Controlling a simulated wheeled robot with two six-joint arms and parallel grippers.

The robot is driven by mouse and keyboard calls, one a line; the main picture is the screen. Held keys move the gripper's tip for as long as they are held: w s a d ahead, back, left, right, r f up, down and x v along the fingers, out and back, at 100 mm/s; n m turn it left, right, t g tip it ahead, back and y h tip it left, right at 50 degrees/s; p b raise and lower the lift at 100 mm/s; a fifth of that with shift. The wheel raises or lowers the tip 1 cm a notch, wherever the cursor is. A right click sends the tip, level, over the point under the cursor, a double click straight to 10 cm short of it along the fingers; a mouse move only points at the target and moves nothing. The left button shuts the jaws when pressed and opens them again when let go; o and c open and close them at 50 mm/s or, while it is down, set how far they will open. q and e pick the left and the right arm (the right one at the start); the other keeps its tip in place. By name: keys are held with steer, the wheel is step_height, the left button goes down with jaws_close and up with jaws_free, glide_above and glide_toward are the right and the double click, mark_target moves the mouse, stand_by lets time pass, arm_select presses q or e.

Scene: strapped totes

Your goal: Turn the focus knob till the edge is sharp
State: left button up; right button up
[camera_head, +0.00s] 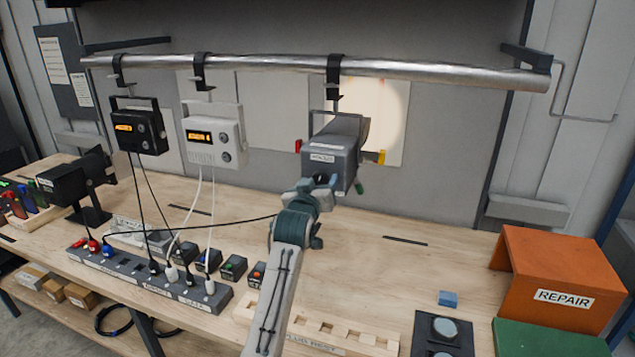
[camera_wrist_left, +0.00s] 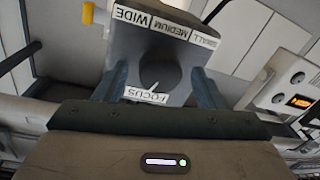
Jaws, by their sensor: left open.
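The grey spotlight (camera_head: 338,150) hangs from the metal rail. In the left wrist view its housing (camera_wrist_left: 190,52) carries WIDE, MEDIUM, SMALL and FOCUS labels. The dark round focus knob (camera_wrist_left: 160,72) has a white pointer mark aimed towards the FOCUS label (camera_wrist_left: 146,96). My left gripper (camera_head: 322,182) is at the spotlight's near face. It is open, with one finger on each side of the knob (camera_wrist_left: 160,82); I cannot tell whether they touch it. My right gripper is not in view.
A yellow tab (camera_head: 381,157), a red tab (camera_head: 298,146) and a green one (camera_head: 360,187) stick out around the spotlight. A white unit (camera_head: 214,138) and a black unit (camera_head: 138,126) hang to its left, with cables down to a power strip (camera_head: 130,275).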

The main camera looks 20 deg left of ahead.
arm_select(q)
steer(key=c, duration=1)
steer(key=shift+o, duration=0.2)
steer(key=shift+m, duration=2)
steer(key=o, duration=1)
steer(key=shift+c, duration=0.2)
steer(key=shift+f, duration=0.1)
